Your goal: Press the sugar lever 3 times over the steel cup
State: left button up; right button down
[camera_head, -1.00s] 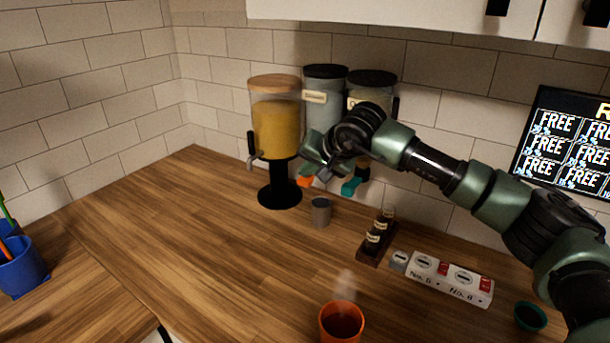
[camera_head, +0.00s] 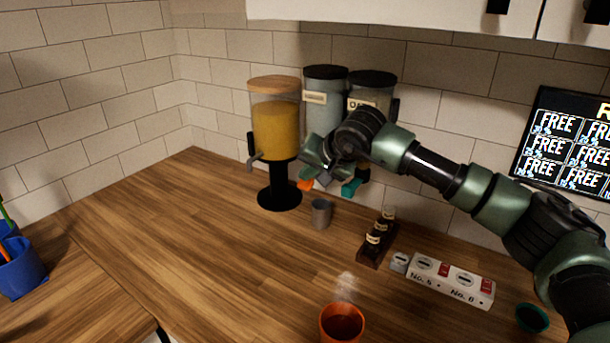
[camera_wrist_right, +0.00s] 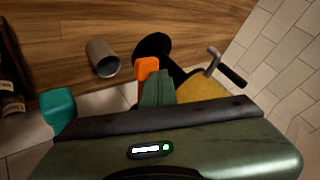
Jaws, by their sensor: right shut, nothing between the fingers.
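The steel cup (camera_head: 321,213) stands upright on the counter in front of the canisters; it also shows in the right wrist view (camera_wrist_right: 102,58). An orange lever (camera_head: 305,185) is below the blue-grey canister (camera_head: 323,84). Which lever is the sugar one I cannot read from the labels. My right gripper (camera_head: 323,179) is shut and empty, just behind and above the cup. In the right wrist view its fingers (camera_wrist_right: 157,88) are right beside the orange lever (camera_wrist_right: 147,67); contact is unclear. My left gripper is out of view.
A yellow drink dispenser (camera_head: 275,130) with a side tap stands left of the canisters. A bottle rack (camera_head: 370,250), a white numbered box (camera_head: 450,279), a steaming orange cup (camera_head: 342,323) and a small teal cup (camera_head: 531,317) stand to the right and front.

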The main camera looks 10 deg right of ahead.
aim_at(307, 184)
jog(key=shift+r+p, duration=0.6)
jog(key=shift+r, duration=1)
notch_tip(307, 184, up, 5)
jog(key=p, duration=0.2)
jog(key=shift+p, duration=0.3)
